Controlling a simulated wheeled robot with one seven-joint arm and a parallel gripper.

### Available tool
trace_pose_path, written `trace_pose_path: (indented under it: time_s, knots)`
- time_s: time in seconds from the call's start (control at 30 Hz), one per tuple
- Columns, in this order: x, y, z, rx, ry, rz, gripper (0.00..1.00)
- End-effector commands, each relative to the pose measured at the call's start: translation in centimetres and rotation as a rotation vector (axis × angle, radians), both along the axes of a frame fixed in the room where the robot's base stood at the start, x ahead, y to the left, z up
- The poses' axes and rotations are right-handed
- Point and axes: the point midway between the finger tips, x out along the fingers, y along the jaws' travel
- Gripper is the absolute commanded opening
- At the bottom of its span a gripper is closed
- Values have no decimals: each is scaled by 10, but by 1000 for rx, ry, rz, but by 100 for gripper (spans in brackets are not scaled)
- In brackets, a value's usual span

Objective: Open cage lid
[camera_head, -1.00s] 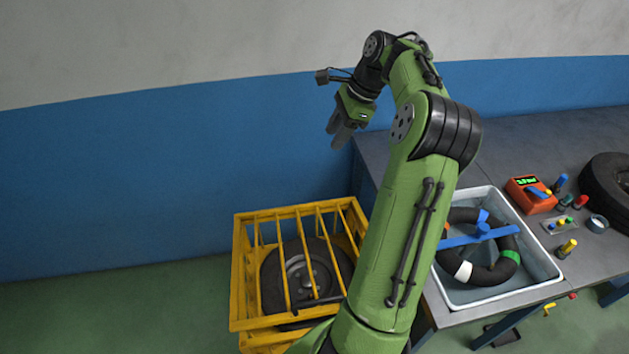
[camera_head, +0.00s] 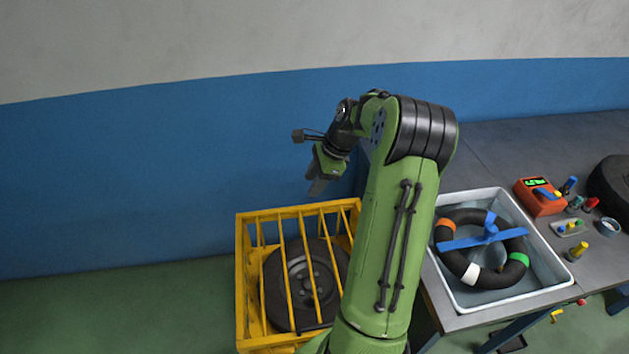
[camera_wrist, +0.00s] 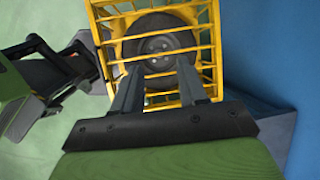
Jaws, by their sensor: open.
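The yellow cage (camera_head: 243,290) stands on the floor at the lower middle of the head view, left of the workbench. Its barred lid (camera_head: 282,216) lies shut across the top, and a dark wheel (camera_head: 275,285) shows inside through the bars. My gripper (camera_head: 316,187) is open and empty, above the cage near its back right side. In the wrist view my gripper's two fingers (camera_wrist: 158,75) point toward the yellow cage (camera_wrist: 97,30), with the wheel (camera_wrist: 158,38) ahead between them. My arm hides the cage's right front part in the head view.
A workbench (camera_head: 530,150) stands at the right. It bears a white basin (camera_head: 462,300) with a dark ring (camera_head: 455,262) in it, an orange device (camera_head: 540,197), small coloured parts and a tyre (camera_head: 612,185). A blue wall is behind the cage; floor at left is clear.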

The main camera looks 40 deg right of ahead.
Motion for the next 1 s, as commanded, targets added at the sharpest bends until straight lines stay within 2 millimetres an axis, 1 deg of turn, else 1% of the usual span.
trace_pose_path:
  time_s: [0.2, 0.27, 0.4, 0.5, 1.0]
  knots:
    - [0, 0, 0, 0, 0, 0, 42]
    - [0, 0, 0, 0, 0, 0, 35]
    - [0, 0, 0, 0, 0, 1, 13]
    - [0, 0, 0, 0, 0, 1, 0]
    - [0, 0, 0, 0, 0, 1, 0]
